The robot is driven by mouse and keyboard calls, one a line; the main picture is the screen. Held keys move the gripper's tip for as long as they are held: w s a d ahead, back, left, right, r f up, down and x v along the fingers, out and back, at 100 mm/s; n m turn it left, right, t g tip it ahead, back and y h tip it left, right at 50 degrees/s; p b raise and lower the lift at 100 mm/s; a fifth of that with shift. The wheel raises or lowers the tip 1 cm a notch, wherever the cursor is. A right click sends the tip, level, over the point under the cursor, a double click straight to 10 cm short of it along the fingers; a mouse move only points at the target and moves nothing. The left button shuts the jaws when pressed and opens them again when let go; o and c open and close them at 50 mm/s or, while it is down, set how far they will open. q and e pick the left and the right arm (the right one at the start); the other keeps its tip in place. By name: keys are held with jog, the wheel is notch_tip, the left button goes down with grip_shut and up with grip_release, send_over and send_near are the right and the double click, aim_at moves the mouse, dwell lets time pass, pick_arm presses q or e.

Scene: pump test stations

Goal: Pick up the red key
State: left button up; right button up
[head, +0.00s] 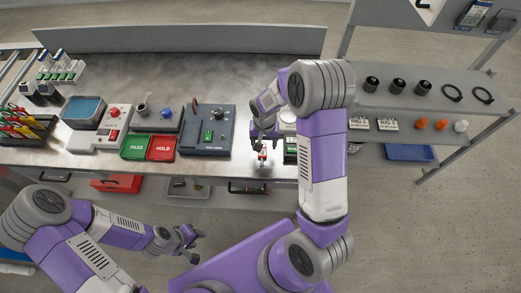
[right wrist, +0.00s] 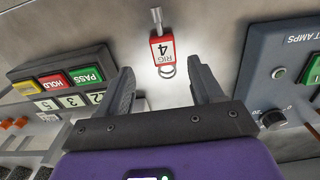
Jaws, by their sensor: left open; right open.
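The red key (right wrist: 162,47) has a red tag with a white label reading "RIG 4", a metal stem at one end and a ring at the other. It lies on the metal bench; in the head view it shows as a small red and white piece (head: 263,154) near the front edge. My right gripper (head: 264,141) is open above it. In the right wrist view the open fingers (right wrist: 160,75) stand either side of the ring end, with the tag beyond the tips; nothing is held. My left gripper (head: 191,242) is open and empty in front of the bench.
A dark test box (head: 221,143) stands left of the key, beside the red HOLD pad (head: 163,149) and green PASS pad (head: 135,147). In the right wrist view a PASS/HOLD button unit (right wrist: 62,82) is left of the fingers. Bench around the key is bare.

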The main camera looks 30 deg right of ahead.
aim_at(262, 152)
jog(key=f, duration=0.5)
jog(key=shift+a+b, duration=0.3)
jog(key=shift+b, duration=0.05)
jog(key=c, duration=1.1)
